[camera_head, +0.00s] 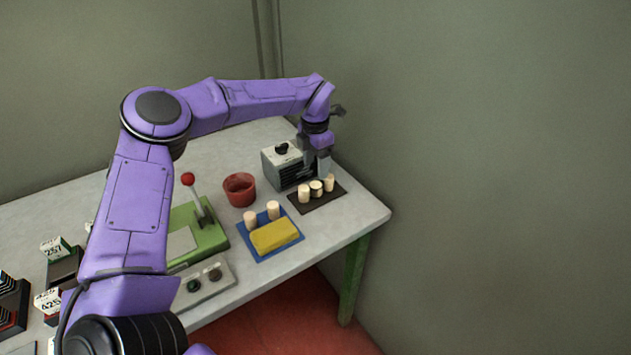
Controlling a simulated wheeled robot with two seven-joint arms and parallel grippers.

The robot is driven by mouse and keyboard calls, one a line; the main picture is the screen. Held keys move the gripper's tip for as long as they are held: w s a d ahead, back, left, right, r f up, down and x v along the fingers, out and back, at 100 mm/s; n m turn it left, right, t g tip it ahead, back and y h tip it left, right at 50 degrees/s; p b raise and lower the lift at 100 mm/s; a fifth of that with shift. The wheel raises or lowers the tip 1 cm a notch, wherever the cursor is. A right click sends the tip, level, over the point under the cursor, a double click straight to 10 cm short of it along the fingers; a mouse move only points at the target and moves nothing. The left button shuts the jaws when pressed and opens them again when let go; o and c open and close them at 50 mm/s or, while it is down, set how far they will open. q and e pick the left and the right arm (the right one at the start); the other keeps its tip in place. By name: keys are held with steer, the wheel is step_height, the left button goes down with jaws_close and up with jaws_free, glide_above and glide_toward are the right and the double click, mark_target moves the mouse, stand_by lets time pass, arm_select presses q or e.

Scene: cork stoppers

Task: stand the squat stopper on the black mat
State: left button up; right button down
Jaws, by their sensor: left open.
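The black mat (322,203) lies near the right end of the table. Three pale cork stoppers stand upright on it in a row: a left one (304,194), a middle one (316,188) and a right one (329,183). The middle one looks shorter and wider, perhaps the squat stopper, but they are too small to be sure. My left gripper (318,170) is open and points down just above and behind the row. It seems to hold nothing; its fingertips are partly hard to see against the mat and grey box. My right gripper is not in view.
A grey box (282,170) stands close behind the mat. A red cup (240,188) and a green lever device (208,238) stand farther left. The table's right corner is clear.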

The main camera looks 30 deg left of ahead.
arm_select(q)
steer(key=shift+r, duration=2.15)
